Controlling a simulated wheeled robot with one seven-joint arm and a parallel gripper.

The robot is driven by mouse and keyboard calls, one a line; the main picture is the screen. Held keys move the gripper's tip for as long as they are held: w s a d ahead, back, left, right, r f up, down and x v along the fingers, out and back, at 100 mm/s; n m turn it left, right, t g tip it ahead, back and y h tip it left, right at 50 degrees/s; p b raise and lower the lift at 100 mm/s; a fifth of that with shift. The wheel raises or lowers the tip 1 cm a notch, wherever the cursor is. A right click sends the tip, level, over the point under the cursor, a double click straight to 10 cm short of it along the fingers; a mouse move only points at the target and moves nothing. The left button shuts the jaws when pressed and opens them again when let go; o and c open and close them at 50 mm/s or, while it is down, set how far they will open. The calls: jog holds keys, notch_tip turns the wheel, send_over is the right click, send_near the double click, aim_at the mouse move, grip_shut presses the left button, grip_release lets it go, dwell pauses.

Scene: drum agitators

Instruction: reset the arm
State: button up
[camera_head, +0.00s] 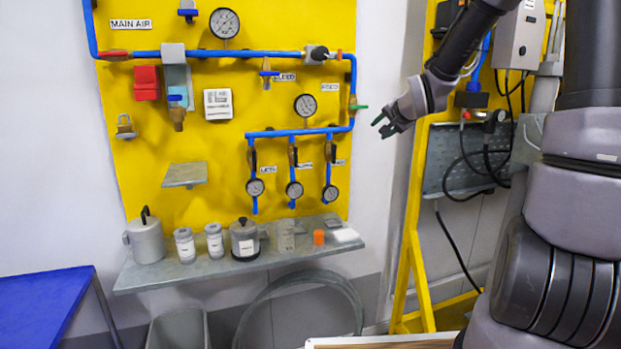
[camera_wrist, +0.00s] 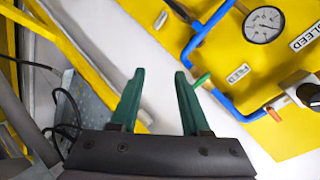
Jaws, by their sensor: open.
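My gripper (camera_head: 384,125) is in the air in front of the white wall, just right of the yellow panel's right edge in the head view. In the wrist view my gripper (camera_wrist: 157,82) shows two green fingers spread apart with nothing between them. My arm comes down to it from the upper right. A green valve handle (camera_head: 359,107) on the yellow panel (camera_head: 222,131) is left of the fingers in the head view. The same handle (camera_wrist: 202,79) appears close to the right finger in the wrist view; I cannot tell whether they touch.
A grey shelf (camera_head: 190,270) below the panel holds a grey pot (camera_head: 146,238), several canisters and an orange cup (camera_head: 318,237). A yellow frame (camera_head: 408,230) with cables stands right of my gripper. A blue table (camera_head: 45,305) is at lower left. White wall lies between panel and frame.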

jog(key=s+d+r+n+g, duration=0.1)
jog(key=s+r+n+g, duration=0.1)
jog(key=s, duration=1.4)
jog(key=s+d+r+n+g, duration=0.1)
jog(key=s+r+n+g, duration=0.2)
jog(key=s, duration=1.4)
jog(key=shift+d+r, duration=0.15)
jog(key=shift+r, duration=0.75)
